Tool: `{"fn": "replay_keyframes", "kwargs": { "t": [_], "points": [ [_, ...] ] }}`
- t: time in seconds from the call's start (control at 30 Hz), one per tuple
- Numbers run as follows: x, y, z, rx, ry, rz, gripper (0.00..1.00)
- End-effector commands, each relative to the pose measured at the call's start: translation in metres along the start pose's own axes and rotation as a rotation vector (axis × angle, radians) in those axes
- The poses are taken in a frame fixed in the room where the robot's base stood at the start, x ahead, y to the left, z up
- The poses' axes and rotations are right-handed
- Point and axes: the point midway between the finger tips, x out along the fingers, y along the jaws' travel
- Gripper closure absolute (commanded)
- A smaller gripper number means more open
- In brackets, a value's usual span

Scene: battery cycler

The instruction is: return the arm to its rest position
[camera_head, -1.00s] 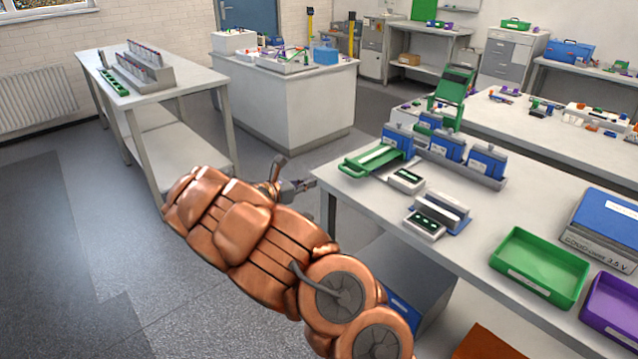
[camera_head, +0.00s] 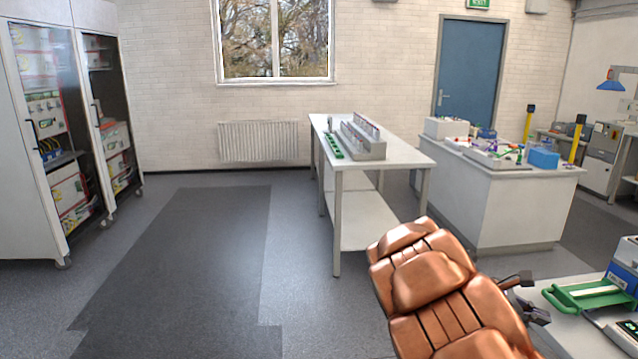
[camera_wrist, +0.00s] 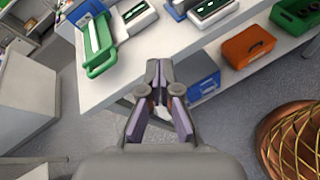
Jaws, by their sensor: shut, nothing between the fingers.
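My copper-coloured arm (camera_head: 450,290) reaches up from the bottom right of the head view. My gripper (camera_head: 530,298) shows only in part behind the arm, beside the near left corner of the right-hand workbench. In the wrist view my gripper (camera_wrist: 158,72) is shut, its fingertips together with nothing between them. It is over the bench's front edge, apart from the things on the bench.
The white workbench (camera_wrist: 120,85) holds a green-handled tray (camera_wrist: 98,50) and small devices. An orange bin (camera_wrist: 248,46) and a blue box (camera_wrist: 203,80) are below. A narrow table (camera_head: 352,205) and white island (camera_head: 500,205) stand ahead. Cabinets (camera_head: 60,130) line the left; the floor mat (camera_head: 190,260) is clear.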

Motion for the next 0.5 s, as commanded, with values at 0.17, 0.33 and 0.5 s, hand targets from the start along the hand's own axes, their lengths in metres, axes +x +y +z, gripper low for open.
{"fn": "replay_keyframes", "kwargs": {
  "t": [0.17, 0.33, 0.5],
  "points": [
    [-0.010, -0.048, 0.028, 0.181, 0.081, -0.120, 1.00],
    [-0.024, -0.094, 0.041, 0.336, 0.163, -0.238, 1.00],
    [-0.044, -0.140, 0.045, 0.473, 0.252, -0.360, 1.00]
  ]
}}
